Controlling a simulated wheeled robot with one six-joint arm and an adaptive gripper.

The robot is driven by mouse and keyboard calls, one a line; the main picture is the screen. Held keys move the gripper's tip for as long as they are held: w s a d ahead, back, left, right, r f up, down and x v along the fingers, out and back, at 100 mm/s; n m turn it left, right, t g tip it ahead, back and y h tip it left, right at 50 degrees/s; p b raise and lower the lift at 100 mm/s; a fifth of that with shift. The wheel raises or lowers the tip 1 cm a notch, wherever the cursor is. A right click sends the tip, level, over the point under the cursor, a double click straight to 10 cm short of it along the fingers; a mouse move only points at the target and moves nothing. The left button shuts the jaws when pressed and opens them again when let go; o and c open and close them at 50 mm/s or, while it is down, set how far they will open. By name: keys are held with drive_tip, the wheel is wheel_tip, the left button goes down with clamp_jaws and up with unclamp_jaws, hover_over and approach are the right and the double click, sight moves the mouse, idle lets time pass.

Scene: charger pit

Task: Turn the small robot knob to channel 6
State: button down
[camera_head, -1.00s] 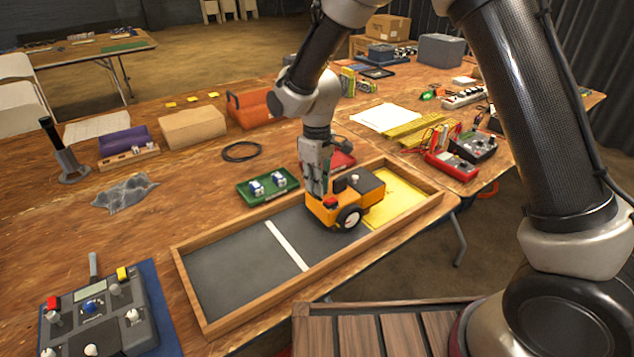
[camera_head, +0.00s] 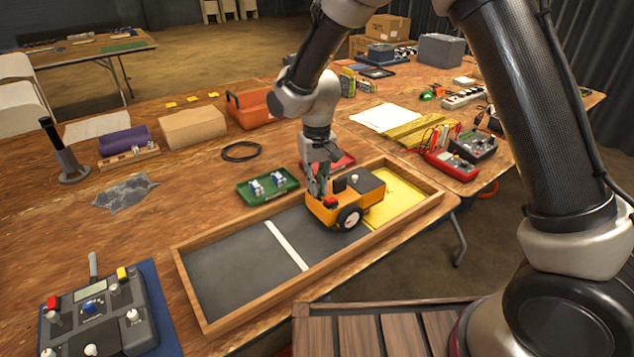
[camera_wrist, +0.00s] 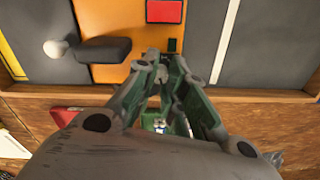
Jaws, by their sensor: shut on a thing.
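The small robot (camera_head: 326,215), orange with a black rear block and black wheels, stands in the wooden-framed tray (camera_head: 225,315). It also shows in the wrist view as an orange top (camera_wrist: 118,20). On it are a red block (camera_head: 330,201), a dark upright part (camera_head: 340,185) and a pale round knob-like part (camera_head: 354,178). My gripper (camera_head: 317,193) points down at its far left edge. In the wrist view the fingertips (camera_wrist: 160,62) are close together at the orange edge, shut on a small part they mostly hide, seemingly the knob. Its channel marking cannot be read.
A green tray (camera_head: 246,196) with small blue-and-white pieces lies just behind the wooden tray. A red tray (camera_head: 345,160) is partly hidden behind my gripper. A grey control box (camera_head: 128,302) stands at the front left. The dark tray floor left of the robot is clear.

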idle(0.4)
drive_tip(key=c, duration=1.4)
unclamp_jaws()
